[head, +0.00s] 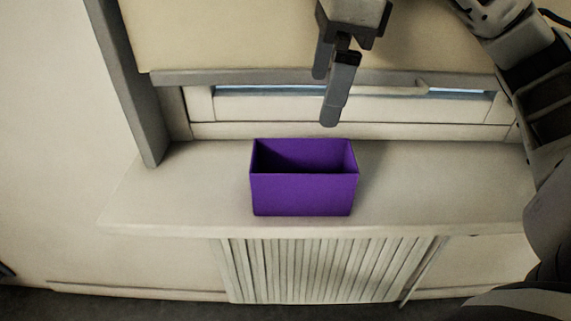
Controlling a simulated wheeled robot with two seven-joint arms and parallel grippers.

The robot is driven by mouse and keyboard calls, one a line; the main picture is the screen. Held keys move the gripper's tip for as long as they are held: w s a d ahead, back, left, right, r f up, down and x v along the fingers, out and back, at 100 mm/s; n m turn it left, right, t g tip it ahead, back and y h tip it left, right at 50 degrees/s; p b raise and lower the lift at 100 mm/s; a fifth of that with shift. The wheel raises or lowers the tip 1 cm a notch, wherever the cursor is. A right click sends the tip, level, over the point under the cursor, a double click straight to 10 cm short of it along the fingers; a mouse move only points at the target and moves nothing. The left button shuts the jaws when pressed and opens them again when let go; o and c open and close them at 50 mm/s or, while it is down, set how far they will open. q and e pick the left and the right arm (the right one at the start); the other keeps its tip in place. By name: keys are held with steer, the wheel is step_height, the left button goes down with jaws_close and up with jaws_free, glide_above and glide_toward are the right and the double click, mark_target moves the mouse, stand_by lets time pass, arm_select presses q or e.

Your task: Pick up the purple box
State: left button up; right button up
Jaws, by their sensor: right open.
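The purple box (303,195) is an open-topped, empty-looking rectangular box. My right gripper (326,100) hangs above and behind the box in the picture, fingers pointing down. Its two dark fingers are apart with nothing between them, and it does not touch the box. The inside of the box is dark, so its floor is hard to make out. My left gripper is not in view.
A window frame with a lowered beige blind (240,35) stands behind the sill. A ribbed radiator (325,270) is below the sill's front edge. The sill is clear on both sides of the box. My right arm fills the right edge of the view.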

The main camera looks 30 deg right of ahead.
mark_target(300, 169)
steer(key=shift+w+a+f+b, duration=0.2)
steer(key=shift+a+f+b, duration=0.2)
steer(key=shift+f, duration=2.05)
steer(key=shift+w+a+f+b, duration=0.25)
steer(key=shift+a+f+b, duration=0.1)
steer(key=shift+f, duration=2.1)
steer(key=shift+w+a+f+b, duration=0.2)
steer(key=shift+a+f+b, duration=0.2)
steer(key=shift+f, duration=2.05)
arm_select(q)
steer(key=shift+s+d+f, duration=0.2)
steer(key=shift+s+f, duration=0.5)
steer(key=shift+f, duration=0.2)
arm_select(e)
steer(key=c, duration=1)
